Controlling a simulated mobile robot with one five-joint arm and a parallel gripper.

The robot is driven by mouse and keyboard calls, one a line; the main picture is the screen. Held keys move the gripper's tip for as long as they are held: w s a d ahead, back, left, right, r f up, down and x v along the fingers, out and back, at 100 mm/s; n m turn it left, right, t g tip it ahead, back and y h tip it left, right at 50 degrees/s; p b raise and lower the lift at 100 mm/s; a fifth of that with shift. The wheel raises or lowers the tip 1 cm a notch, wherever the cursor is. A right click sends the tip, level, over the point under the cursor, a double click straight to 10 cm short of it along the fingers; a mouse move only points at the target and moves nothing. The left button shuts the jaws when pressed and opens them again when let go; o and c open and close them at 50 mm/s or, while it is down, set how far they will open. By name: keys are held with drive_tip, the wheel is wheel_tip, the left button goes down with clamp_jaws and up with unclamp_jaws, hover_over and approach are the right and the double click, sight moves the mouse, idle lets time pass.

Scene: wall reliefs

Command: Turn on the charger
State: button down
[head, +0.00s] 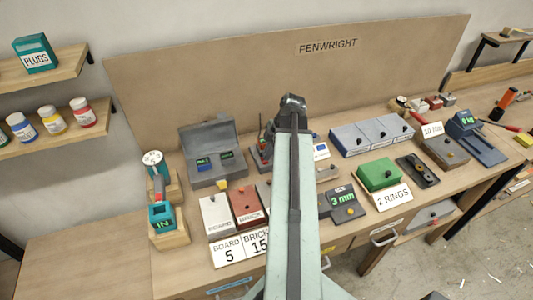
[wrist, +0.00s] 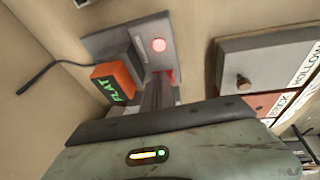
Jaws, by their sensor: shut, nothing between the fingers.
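The charger shows in the wrist view as a grey plate (wrist: 128,38) with a dark block holding an orange battery (wrist: 118,82). The battery's green display reads FLAT. In the head view, my gripper (head: 292,99) and arm partly cover what looks like the charger (head: 260,158).
A black cable (wrist: 55,63) runs left from the charger. A grey box with a knob (wrist: 243,82) stands close on the right.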

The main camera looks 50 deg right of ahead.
drive_tip(key=shift+r, duration=0.1)
drive_tip(key=r+p, duration=0.4)
drive_tip(key=shift+s+a+r+p, duration=0.15)
drive_tip(key=shift+a+r+p, duration=0.05)
drive_tip(key=shift+p, duration=0.1)
drive_tip(key=d+r+p, duration=0.3)
drive_tip(key=r+p, duration=0.6)
drive_tip(key=shift+s, duration=0.35)
drive_tip(key=shift+d+f, duration=0.1)
